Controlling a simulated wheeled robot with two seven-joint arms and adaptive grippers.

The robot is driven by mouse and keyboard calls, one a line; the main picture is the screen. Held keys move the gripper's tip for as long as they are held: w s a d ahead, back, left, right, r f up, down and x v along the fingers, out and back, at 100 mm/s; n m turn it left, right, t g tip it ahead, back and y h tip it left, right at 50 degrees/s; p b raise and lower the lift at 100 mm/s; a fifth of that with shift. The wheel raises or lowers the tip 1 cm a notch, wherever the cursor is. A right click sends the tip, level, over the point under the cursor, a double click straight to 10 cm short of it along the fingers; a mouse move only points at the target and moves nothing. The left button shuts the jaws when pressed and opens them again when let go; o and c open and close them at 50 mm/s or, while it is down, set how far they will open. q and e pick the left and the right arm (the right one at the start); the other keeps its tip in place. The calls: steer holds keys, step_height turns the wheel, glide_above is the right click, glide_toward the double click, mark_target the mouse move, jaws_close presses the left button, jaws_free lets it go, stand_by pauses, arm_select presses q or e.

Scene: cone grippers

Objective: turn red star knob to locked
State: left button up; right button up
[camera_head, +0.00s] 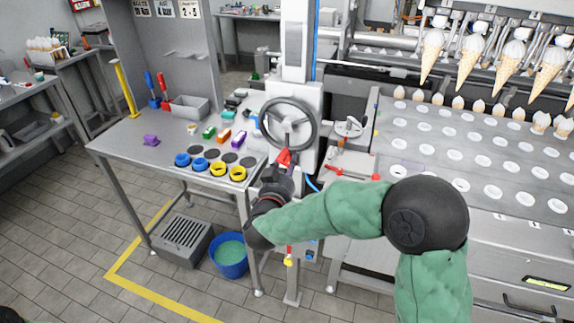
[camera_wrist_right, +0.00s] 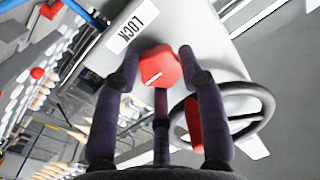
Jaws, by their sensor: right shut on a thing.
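The red star knob (camera_wrist_right: 160,62) shows in the right wrist view on a pale grey panel, with a short white mark on its face. A white label reading LOCK (camera_wrist_right: 130,27) is on the panel beside it, up and to the left. My right gripper (camera_wrist_right: 159,76) has its dark fingers around the knob and is shut on it. In the head view the right gripper (camera_head: 277,180) is at the machine's column, below the handwheel. A red part (camera_head: 284,158) shows just above it; I cannot tell whether this is the knob. My left gripper is out of view.
The handwheel (camera_head: 288,124) is close above the right gripper, and a red part (camera_wrist_right: 193,124) is by it in the wrist view. The grey bench (camera_head: 125,140) with coloured rings and blocks lies left. A blue bucket (camera_head: 230,262) stands below. The cone machine (camera_head: 470,150) fills the right.

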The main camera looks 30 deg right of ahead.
steer(key=shift+f+m+b, duration=0.15)
steer(key=shift+m+b, duration=0.9)
steer(key=shift+m, duration=0.15)
steer(key=m+h+b, duration=0.1)
steer(key=m+b, duration=0.4)
steer(key=m, duration=0.1)
steer(key=shift+f+m+b, duration=0.1)
steer(key=shift+m+b, duration=0.2)
steer(key=shift+b, duration=0.1)
steer(key=m, duration=0.3)
steer(key=shift+m, duration=0.4)
steer(key=m, duration=0.6)
steer(key=shift+g+h, duration=0.3)
steer(key=shift+h, duration=0.1)
steer(key=shift+m, duration=0.3)
steer(key=o, duration=1.1)
steer(key=shift+w, duration=0.1)
steer(key=shift+o, duration=0.2)
